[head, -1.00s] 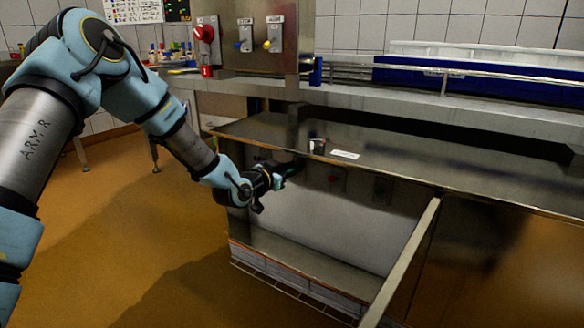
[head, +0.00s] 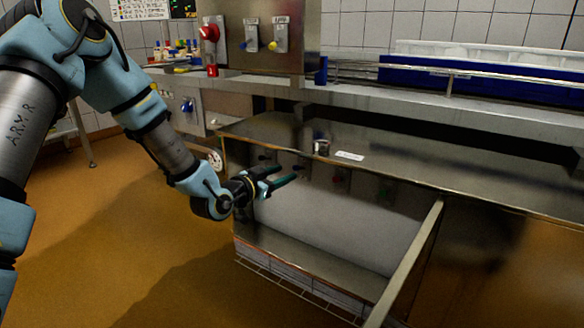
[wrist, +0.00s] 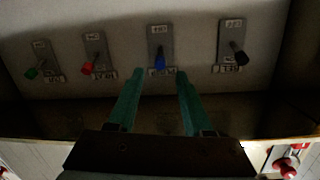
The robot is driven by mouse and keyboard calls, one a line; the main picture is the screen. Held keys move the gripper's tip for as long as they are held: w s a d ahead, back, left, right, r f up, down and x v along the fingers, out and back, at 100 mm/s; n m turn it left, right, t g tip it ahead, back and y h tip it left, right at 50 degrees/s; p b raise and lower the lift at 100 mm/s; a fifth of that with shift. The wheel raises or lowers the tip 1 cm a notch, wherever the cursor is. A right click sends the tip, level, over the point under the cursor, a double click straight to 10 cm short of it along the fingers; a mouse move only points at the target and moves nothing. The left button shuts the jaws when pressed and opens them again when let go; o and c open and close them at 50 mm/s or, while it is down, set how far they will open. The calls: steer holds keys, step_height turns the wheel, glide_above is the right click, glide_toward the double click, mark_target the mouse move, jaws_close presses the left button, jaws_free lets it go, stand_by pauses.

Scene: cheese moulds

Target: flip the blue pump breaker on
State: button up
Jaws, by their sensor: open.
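The blue pump breaker (wrist: 159,62) is a blue-tipped lever on a grey plate, in a row with a green lever (wrist: 31,73), a red lever (wrist: 88,69) and a black lever (wrist: 238,57) in the wrist view. Its handle points down in that picture; the label is too small to read. My gripper (wrist: 160,72) is open and empty, its green fingers apart with the blue handle between their tips in the picture. I cannot tell the remaining distance. In the head view my gripper (head: 284,176) is at the open-fronted steel cabinet (head: 330,222), where the levers look dim.
The cabinet's steel top (head: 420,178) lies above my gripper, and an upright edge (head: 408,258) stands to the right. A blue crate (head: 480,78) sits on the counter.

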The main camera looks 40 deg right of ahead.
steer(key=v, duration=0.3)
steer(key=shift+a, duration=0.3)
steer(key=w+a+f+n+t+y, duration=0.1)
steer(key=w+a+n+y, duration=0.35)
steer(key=a, duration=0.85)
steer(key=w+a+f+n+t+y, duration=0.15)
steer(key=w+a+y, duration=0.5)
steer(key=a, duration=0.65)
steer(key=s+a+r+n+g+y, duration=0.2)
steer(key=s+a+n, duration=0.3)
steer(key=a, duration=0.6)
steer(key=s+a+r+n+g+y, duration=0.25)
steer(key=s+a+n, duration=0.25)
steer(key=a, duration=0.7)
step_height(320, 180, up, 36)
steer(key=s+p, duration=0.1)
steer(key=p, duration=3.5)
steer(key=shift+s+a+n, duration=0.2)
steer(key=shift+s+n, duration=0.1)
steer(key=shift+s, duration=0.05)
